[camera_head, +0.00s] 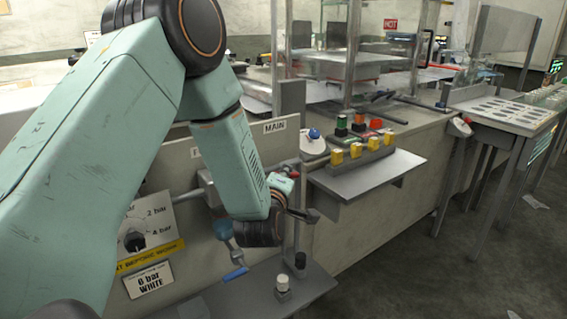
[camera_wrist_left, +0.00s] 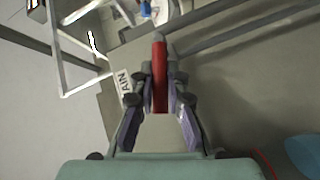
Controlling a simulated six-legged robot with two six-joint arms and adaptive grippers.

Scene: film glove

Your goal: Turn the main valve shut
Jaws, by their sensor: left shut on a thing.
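The main valve's red handle (camera_wrist_left: 160,75) lies between the fingers of my left gripper (camera_wrist_left: 159,92) in the left wrist view, pointing away from the palm. The gripper is shut on it. In the head view, my left gripper (camera_head: 300,198) is below the MAIN label (camera_head: 275,126), and only a small bit of the red handle (camera_head: 292,174) shows. My arm and gripper hide most of the valve body. The MAIN label also shows in the left wrist view (camera_wrist_left: 123,82), left of the fingers. My right gripper is not in view.
A grey shelf (camera_head: 365,178) with yellow blocks (camera_head: 355,151) juts out right of the gripper. Open floor lies at right.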

